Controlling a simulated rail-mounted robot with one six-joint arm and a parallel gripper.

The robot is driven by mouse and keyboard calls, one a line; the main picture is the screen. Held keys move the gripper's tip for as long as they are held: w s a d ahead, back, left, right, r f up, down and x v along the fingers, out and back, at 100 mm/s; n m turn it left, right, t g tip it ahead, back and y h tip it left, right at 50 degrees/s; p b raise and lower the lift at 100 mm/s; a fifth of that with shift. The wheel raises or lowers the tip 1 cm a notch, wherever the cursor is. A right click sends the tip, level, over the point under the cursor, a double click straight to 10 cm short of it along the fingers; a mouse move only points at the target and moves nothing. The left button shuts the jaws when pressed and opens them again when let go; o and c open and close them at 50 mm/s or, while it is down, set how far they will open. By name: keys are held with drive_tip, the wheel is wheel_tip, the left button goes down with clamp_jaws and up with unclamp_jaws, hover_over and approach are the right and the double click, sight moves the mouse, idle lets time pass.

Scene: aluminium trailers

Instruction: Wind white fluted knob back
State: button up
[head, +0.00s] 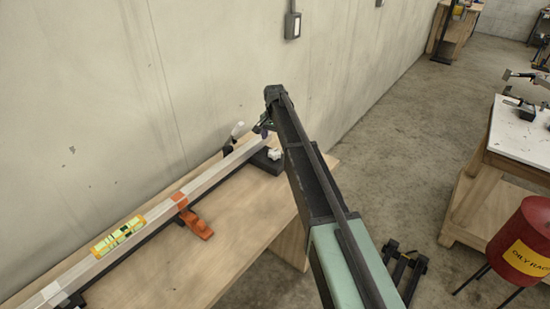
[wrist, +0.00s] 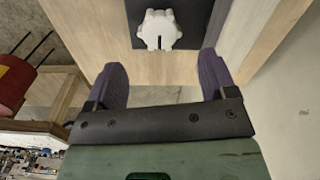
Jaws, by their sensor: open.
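The white fluted knob (wrist: 159,30) sits on a dark mounting plate (wrist: 190,12) in the wrist view, at the top centre, with a dark slot mark at its lower edge. In the head view the white knob (head: 274,154) shows small on a black block (head: 266,162) at the far end of the bench. My gripper (wrist: 158,80) is open, its two purple fingers apart and empty. The knob appears between and beyond the fingertips, with a visible gap to each finger. In the head view my arm hides much of the gripper.
A wooden bench (head: 240,205) runs along the concrete wall, carrying a long aluminium bar (head: 160,212), a yellow level (head: 118,236) and an orange clamp (head: 192,219). A red oily-rag bin (head: 522,235) and a white-topped table (head: 518,135) stand right, across open floor.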

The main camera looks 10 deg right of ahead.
sight(275, 152)
wheel_tip(275, 152, down, 7)
drive_tip(key=b, duration=0.5)
drive_tip(key=shift+f+b, duration=0.2)
drive_tip(key=shift+b, duration=0.1)
drive_tip(key=shift+r, duration=0.15)
drive_tip(key=c, duration=0.9)
